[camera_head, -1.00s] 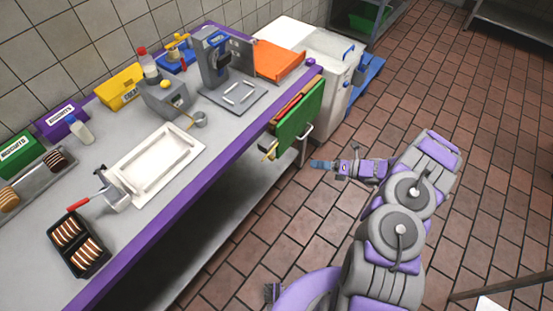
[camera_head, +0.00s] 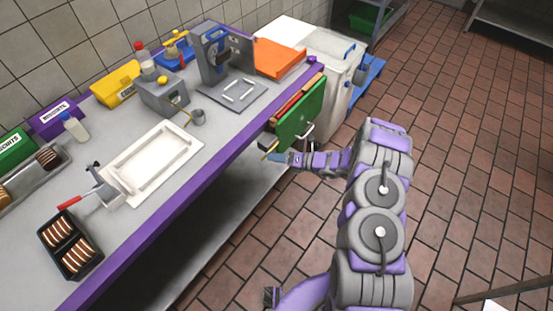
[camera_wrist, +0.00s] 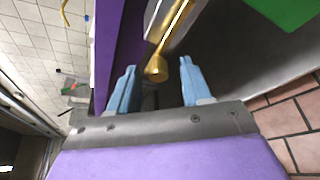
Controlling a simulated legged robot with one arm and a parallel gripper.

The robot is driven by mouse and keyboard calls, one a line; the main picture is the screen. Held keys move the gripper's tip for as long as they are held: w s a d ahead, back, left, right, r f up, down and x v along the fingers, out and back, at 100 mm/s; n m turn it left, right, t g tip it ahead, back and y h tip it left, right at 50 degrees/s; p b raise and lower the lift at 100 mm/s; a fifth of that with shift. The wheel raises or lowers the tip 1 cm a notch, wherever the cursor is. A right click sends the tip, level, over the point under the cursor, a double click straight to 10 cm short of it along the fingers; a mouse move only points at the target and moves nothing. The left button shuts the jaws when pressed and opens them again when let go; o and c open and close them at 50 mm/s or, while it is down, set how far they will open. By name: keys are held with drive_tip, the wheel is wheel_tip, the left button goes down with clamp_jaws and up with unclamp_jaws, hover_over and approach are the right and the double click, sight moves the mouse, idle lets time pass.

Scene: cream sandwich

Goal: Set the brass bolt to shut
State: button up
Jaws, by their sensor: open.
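The brass bolt shows in the wrist view as a golden rod with a round knob (camera_wrist: 157,68) at its near end. In the head view the bolt (camera_head: 268,146) is a small yellow piece at the lower left of the green panel (camera_head: 300,115) on the counter's right end. My gripper (camera_wrist: 155,85) has two blue fingers spread apart, and it also shows in the head view (camera_head: 274,157) close to the bolt. The knob appears between the fingertips, slightly ahead; I cannot tell whether it touches either finger. Whether the bolt is shut is not clear.
The purple counter edge (camera_head: 190,188) runs beside my gripper. A grey handle (camera_head: 306,134) stands out from the green panel. The counter holds a white tray (camera_head: 152,162), a grey machine (camera_head: 215,60) and coloured bins. Tiled floor at the right is clear.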

drive_tip(key=shift+a, duration=0.25)
clamp_jaws()
idle(0.3)
